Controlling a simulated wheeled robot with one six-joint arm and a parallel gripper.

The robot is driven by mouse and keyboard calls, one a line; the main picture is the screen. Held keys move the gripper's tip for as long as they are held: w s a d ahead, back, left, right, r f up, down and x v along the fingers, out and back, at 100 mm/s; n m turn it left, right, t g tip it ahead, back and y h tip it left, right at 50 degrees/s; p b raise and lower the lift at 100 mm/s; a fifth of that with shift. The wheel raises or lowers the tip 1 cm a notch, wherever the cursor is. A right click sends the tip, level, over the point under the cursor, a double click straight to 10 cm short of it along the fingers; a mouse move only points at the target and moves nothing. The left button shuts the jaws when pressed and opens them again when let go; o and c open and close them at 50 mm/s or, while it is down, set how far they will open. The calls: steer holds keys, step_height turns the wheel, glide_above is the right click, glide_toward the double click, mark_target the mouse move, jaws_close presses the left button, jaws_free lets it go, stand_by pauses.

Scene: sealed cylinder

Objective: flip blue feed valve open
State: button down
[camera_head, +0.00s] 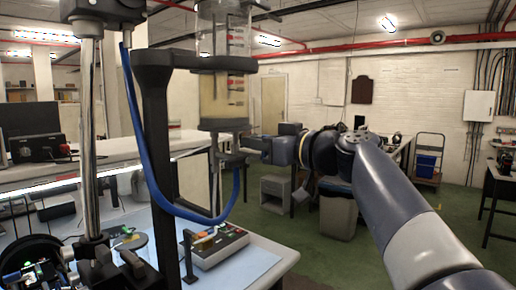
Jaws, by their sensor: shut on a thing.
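The clear cylinder (224,98) stands clamped on a dark post, with pale yellow liquid and red marks inside. The blue feed tube (152,170) hangs from the top left, loops down and rises under the cylinder. The feed valve (229,159) is a small dark shape below the cylinder, where the tube ends. My gripper (256,145) reaches in from the right and is shut on the valve's handle. The fingertips and handle are small and dark, so the handle's angle cannot be told.
A control box (217,246) with small buttons sits on the pale blue bench top (262,258) below the cylinder. A metal column stands at the left. A grey bin (338,215) is on the green floor under my arm. Open floor lies to the right.

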steer(key=c, duration=1.4)
jaws_free()
steer(key=shift+c, duration=0.2)
steer(key=b+v, duration=0.3)
steer(key=v, duration=0.8)
steer(key=shift+a, duration=0.2)
